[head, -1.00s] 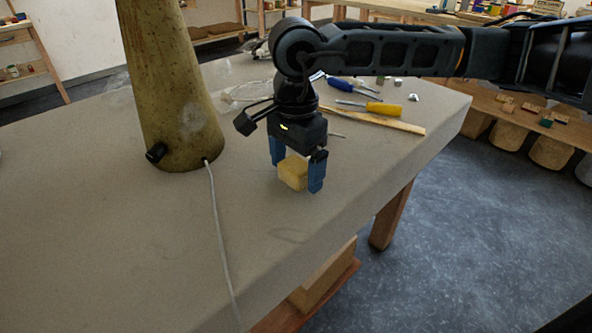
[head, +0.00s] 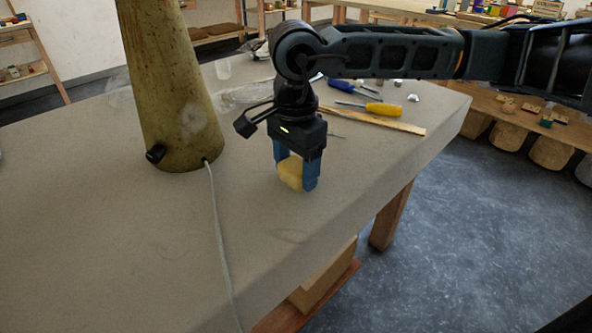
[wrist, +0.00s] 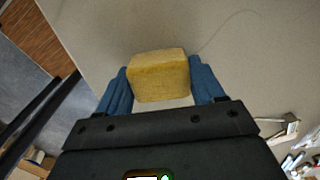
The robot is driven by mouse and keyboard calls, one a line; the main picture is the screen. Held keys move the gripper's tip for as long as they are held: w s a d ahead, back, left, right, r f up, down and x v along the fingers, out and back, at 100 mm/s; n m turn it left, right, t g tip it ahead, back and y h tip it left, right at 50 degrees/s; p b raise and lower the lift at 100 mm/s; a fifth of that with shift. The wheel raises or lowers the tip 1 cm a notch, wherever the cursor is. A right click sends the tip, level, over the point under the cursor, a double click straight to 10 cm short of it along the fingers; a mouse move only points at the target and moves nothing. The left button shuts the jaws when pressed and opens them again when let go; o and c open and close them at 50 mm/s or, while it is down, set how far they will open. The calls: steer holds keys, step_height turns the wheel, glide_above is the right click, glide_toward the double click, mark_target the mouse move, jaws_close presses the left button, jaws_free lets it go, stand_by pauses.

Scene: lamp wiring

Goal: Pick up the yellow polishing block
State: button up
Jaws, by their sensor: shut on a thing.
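The yellow polishing block (head: 290,173) is a small, pale yellow block at the table's right side in the head view. My gripper (head: 297,177) points down over it, with a blue finger on each side. In the wrist view the block (wrist: 159,75) sits between the two blue fingers of my gripper (wrist: 161,82). The gripper is shut on the block. The block is at or very near the table top; I cannot tell whether it is clear of the surface.
A tall, mottled lamp body (head: 168,90) stands left of my gripper, with a grey cable (head: 219,240) running toward the front edge. Behind the gripper lie a yellow-handled screwdriver (head: 384,108), a blue-handled one (head: 340,85) and a wooden strip (head: 372,120). The table's front left is clear.

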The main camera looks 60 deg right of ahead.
mark_target(296, 164)
steer(key=shift+r, duration=0.15)
step_height(296, 164, up, 4)
steer(key=shift+d+r, duration=0.1)
steer(key=s+d+r+b, duration=0.1)
steer(key=s+d+r, duration=0.5)
steer(key=s, duration=0.3)
steer(key=shift+s+r, duration=0.25)
steer(key=shift+s, duration=0.15)
